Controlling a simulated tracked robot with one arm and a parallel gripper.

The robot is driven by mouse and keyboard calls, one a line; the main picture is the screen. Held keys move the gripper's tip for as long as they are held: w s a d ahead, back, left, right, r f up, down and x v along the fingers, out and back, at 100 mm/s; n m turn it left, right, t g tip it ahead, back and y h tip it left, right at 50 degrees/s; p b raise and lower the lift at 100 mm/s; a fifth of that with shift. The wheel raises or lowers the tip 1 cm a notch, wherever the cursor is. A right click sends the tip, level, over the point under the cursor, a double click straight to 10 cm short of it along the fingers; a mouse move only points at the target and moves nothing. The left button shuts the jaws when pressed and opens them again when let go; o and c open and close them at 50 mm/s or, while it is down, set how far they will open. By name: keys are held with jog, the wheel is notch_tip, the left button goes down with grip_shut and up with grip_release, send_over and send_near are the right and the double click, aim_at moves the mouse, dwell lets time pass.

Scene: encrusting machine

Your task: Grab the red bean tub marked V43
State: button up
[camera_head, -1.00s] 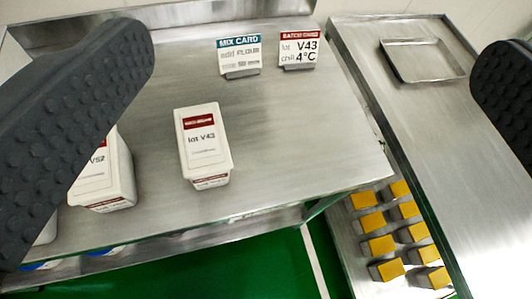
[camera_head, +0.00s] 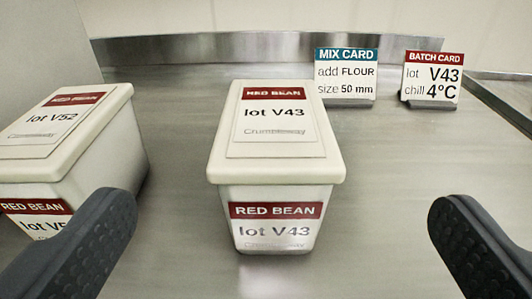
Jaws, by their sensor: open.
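The red bean tub marked V43 (camera_head: 276,205) stands upright on the steel table, near the middle of the view. It is cream white with a lid, and its red labels read RED BEAN, lot V43. My gripper (camera_head: 280,235) is open, with one dark padded finger at the lower left and one at the lower right. The tub stands ahead of the fingers, between them in the picture, and neither finger appears to touch it. The left finger overlaps part of another tub marked V52 (camera_head: 60,145) in the picture.
The V52 tub stands close on the left. A mix card (camera_head: 346,75) and a batch card (camera_head: 432,78) reading lot V43, chill 4°C stand at the back right. A raised steel edge (camera_head: 260,47) runs along the back. The steel table (camera_head: 390,160) is clear right of the V43 tub.

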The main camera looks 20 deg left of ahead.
aim_at(276, 124)
jog(key=shift+f+p+x, duration=0.15)
jog(key=shift+p+x, duration=0.35)
jog(key=shift+x, duration=1.65)
jog(key=shift+f+p+x, duration=0.15)
jog(key=shift+p+x, duration=0.3)
jog(key=shift+x, duration=1.7)
jog(key=shift+f+p+x, duration=0.15)
jog(key=shift+p+x, duration=0.35)
jog(key=shift+x, duration=1.6)
jog(key=shift+s, duration=0.1)
jog(key=c, duration=1.7)
jog(key=shift+c, duration=0.2)
jog(key=shift+r, duration=0.15)
